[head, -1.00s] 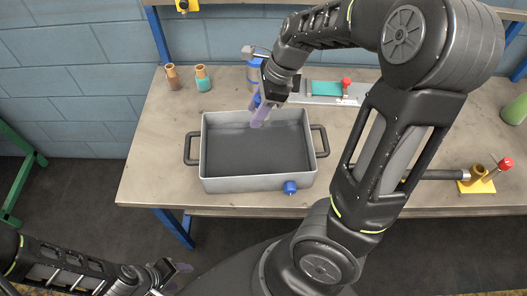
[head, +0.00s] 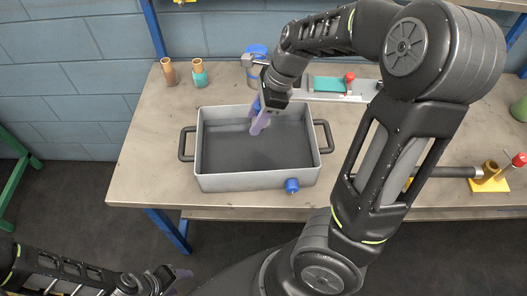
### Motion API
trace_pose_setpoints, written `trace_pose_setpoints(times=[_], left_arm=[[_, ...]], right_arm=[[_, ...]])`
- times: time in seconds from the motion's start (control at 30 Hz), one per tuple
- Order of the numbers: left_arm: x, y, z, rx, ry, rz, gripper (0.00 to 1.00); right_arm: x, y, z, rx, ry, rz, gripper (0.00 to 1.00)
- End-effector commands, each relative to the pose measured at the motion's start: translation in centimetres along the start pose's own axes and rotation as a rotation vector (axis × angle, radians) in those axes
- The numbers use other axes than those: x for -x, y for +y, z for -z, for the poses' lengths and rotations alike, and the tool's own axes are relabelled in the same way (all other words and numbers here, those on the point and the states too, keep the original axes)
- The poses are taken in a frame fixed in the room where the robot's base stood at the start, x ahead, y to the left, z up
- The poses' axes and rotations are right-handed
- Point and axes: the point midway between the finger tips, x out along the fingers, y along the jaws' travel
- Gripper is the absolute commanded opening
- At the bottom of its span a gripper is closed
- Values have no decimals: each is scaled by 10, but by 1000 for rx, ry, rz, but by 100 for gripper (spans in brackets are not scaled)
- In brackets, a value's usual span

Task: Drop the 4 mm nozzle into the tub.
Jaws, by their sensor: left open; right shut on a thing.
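The grey tub (head: 258,181) stands on the table with a dark handle at each side and a blue knob low on its front right. My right gripper (head: 259,122), with purple fingers, is over the tub's inside near its back wall. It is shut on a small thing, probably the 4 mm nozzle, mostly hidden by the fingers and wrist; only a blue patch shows. I cannot tell its size marking. The tub's visible floor is bare. My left gripper (head: 180,281) is open and empty at the bottom left, off the table.
Two small copper-coloured nozzles, one brown-banded (head: 169,72) and one teal-banded (head: 200,74), stand at the table's back left. A blue-topped container (head: 256,52) and a metal plate with a teal pad (head: 329,84) are behind the tub. A yellow holder (head: 490,181) is at the right.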

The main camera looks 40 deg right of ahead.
Motion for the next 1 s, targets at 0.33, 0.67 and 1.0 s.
trace_pose_setpoints(times=[0.33, 0.67, 1.0], left_arm=[[0, 0, 0, 1, 0, 0, 54], [0, 0, 0, 1, -1, 0, 54], [8, 2, -1, 2, -3, 3, 54]], right_arm=[[0, 0, 0, 0, 0, 0, 61], [1, 0, 0, 0, 0, 0, 65], [42, -1, -1, 0, -4, 3, 65]])
